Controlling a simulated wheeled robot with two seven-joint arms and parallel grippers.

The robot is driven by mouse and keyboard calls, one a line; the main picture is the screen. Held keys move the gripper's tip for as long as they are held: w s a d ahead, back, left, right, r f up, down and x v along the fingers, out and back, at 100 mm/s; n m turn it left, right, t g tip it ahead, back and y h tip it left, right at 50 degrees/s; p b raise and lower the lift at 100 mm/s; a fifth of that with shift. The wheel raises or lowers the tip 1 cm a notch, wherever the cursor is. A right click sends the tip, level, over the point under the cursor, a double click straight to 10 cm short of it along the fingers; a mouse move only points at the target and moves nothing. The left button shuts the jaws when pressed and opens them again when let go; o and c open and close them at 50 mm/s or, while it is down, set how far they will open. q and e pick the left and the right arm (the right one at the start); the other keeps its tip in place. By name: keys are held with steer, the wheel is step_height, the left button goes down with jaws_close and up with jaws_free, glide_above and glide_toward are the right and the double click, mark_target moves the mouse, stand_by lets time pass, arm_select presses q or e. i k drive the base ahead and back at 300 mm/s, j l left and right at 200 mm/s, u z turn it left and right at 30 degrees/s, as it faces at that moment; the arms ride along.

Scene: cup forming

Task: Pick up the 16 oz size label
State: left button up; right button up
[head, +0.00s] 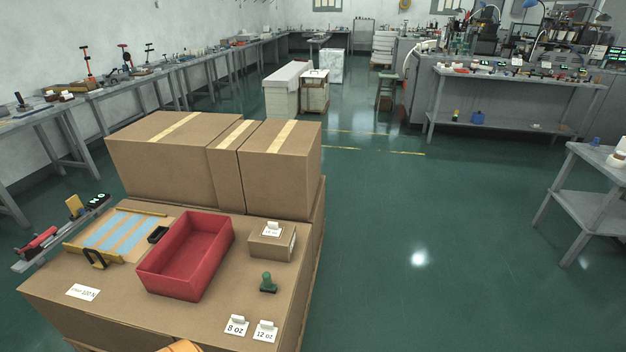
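A small white label (271,230) lies on top of a small cardboard box (271,244) at the right rear of the large carton. Its print is small and looks like 16 oz. Two similar white labels lie at the carton's front right edge: the 8 oz label (236,326) and the 12 oz label (265,331). Each has a small raised tab.
A red open bin (187,256) stands left of the small box, and a green stamp-like handle (268,283) in front of it. A blue-striped board (120,234) and a white card (83,292) lie left. Tall cartons (165,160) stand behind.

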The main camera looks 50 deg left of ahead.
mark_target(273, 229)
steer(key=i+u, duration=0.3)
steer(key=i, duration=0.15)
steer(key=i+l+u, duration=0.15)
steer(key=i+u, duration=0.15)
steer(key=i, duration=0.15)
steer(key=i+l+u, duration=0.3)
steer(key=i, duration=0.15)
